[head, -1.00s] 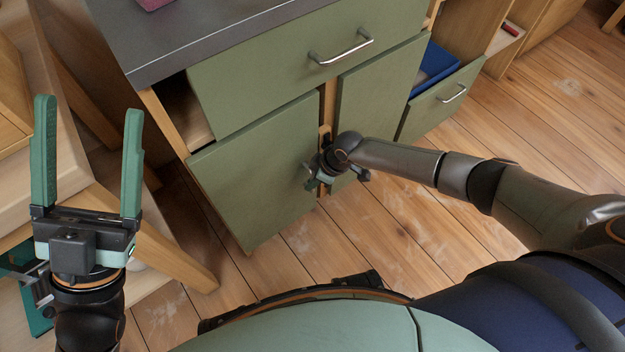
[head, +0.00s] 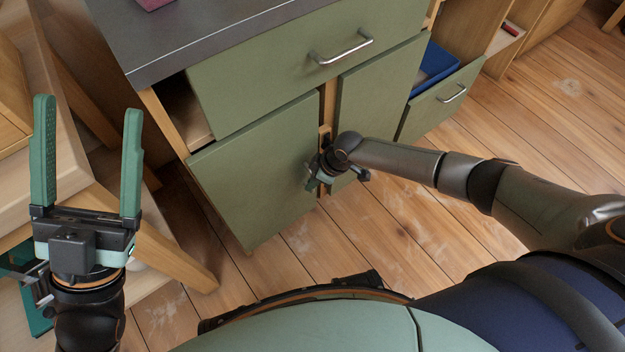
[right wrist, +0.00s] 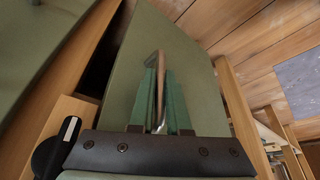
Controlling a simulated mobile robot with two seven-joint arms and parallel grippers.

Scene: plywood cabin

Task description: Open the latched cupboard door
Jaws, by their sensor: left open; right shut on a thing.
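The cupboard has a left green door (head: 255,170) and a right green door (head: 375,95), with a wooden post (head: 328,100) between them. A dark gap shows beside that panel. A black knob with a white mark (right wrist: 62,145), perhaps the latch, is left of the fingers. My left gripper (head: 87,155) is open and empty, away from the cupboard.
A green drawer (head: 290,75) with a metal handle sits above the doors, under a dark worktop (head: 200,35). At the right, a lower drawer (head: 440,105) stands open with a blue thing (head: 433,65) inside. A wooden table (head: 25,190) is at left. Floor in front is clear.

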